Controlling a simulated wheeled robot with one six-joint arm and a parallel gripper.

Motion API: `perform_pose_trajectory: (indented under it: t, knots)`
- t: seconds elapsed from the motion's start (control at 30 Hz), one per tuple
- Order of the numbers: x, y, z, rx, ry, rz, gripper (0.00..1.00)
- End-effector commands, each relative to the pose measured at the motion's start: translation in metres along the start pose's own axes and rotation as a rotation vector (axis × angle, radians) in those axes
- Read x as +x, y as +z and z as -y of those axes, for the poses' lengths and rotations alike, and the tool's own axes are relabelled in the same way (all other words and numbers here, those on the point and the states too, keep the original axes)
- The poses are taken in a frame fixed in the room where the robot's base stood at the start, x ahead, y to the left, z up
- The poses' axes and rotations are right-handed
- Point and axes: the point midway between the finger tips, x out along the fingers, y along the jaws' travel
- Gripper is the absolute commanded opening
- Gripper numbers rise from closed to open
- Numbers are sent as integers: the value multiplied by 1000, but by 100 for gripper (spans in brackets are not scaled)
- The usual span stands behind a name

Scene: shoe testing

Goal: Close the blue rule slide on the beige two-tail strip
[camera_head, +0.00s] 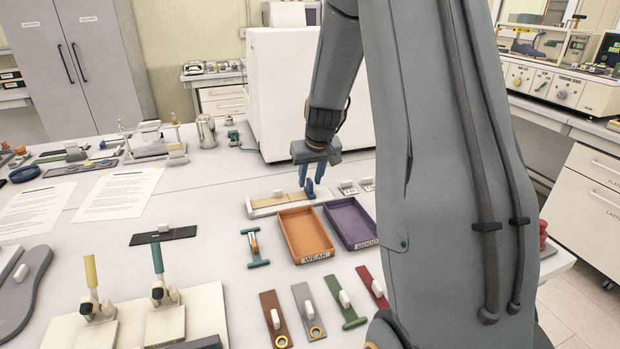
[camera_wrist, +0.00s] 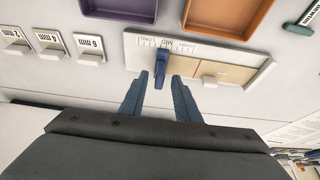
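The blue rule slide (camera_head: 310,189) stands on the right part of a pale rule board (camera_head: 252,213); in the wrist view the slide (camera_wrist: 161,62) sits near the MID marking. The beige strip (camera_wrist: 232,72) lies flat on the board (camera_wrist: 133,43), with a white tab (camera_wrist: 209,81) at its edge; it also shows in the head view (camera_head: 264,201). The slide is by the strip's end; I cannot tell whether they touch. My gripper (camera_wrist: 157,80) is open, its fingertips on either side of the slide's near end, apart from it. In the head view my gripper (camera_head: 311,172) points down over the slide.
An orange WEAK tray (camera_head: 305,235) and a purple GOOD tray (camera_head: 350,222) stand just in front of the board. Small mm-marked blocks (camera_wrist: 51,41) stand beside it. Several tabbed strips (camera_head: 305,308) lie nearer. A white cabinet (camera_head: 282,95) stands behind.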

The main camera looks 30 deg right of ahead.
Motion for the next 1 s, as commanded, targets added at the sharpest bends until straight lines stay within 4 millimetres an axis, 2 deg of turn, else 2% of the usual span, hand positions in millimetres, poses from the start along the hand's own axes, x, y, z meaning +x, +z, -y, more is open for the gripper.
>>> perform_pose_trajectory:
  t: [0.2,0.33,0.73,1.0]
  knots:
    - [-1,0,0,-1,0,-1,30]
    - [-8,-1,0,-1,0,-3,30]
    - [-62,-1,0,-1,1,-4,30]
    - [-78,0,0,-1,0,1,30]
